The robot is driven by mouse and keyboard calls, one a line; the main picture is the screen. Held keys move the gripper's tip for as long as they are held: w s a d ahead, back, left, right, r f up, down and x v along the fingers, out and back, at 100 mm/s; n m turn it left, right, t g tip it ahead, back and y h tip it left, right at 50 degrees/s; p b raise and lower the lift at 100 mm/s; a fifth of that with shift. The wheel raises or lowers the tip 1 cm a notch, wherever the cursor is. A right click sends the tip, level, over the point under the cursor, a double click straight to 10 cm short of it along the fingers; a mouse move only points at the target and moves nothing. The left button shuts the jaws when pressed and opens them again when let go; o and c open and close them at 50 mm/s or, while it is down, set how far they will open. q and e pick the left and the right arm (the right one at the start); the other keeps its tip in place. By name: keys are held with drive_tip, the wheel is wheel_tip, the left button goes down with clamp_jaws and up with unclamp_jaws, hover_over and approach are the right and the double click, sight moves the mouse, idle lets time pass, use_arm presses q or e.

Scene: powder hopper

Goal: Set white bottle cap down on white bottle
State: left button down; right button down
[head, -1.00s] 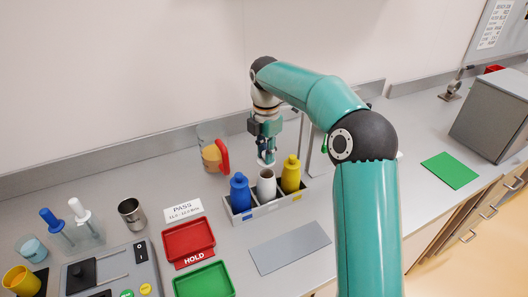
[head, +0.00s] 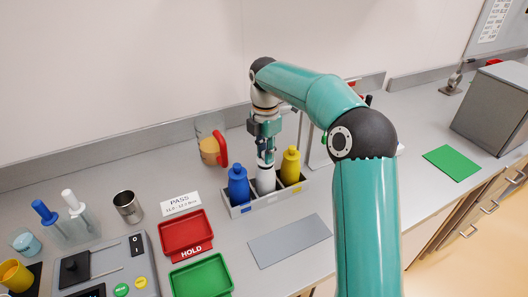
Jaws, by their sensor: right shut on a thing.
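The white bottle (head: 265,182) stands upright in the middle of a grey rack (head: 240,210), between a blue bottle and a yellow bottle. My right gripper (head: 266,158) points down directly over it, shut on the white bottle cap (head: 265,164). The cap is at the bottle's mouth and looks to be touching it. The fingers hide part of the cap, so I cannot tell whether it is fully seated. My left gripper is not in view.
The blue bottle (head: 238,185) and yellow bottle (head: 290,167) stand close on either side. A red tray (head: 186,232) and a green tray (head: 202,278) lie left of the rack. A grey mat (head: 290,241) in front is bare. A handled jug (head: 212,150) stands behind.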

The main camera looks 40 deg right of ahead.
drive_tip(key=shift+f, duration=0.55)
idle(0.8)
drive_tip(key=shift+c, duration=1.9)
unclamp_jaws()
drive_tip(key=shift+r, duration=0.1)
drive_tip(key=shift+r+p, duration=2)
drive_tip(key=shift+p, duration=0.15)
drive_tip(key=shift+r+p, duration=0.65)
drive_tip(key=shift+r, duration=0.3)
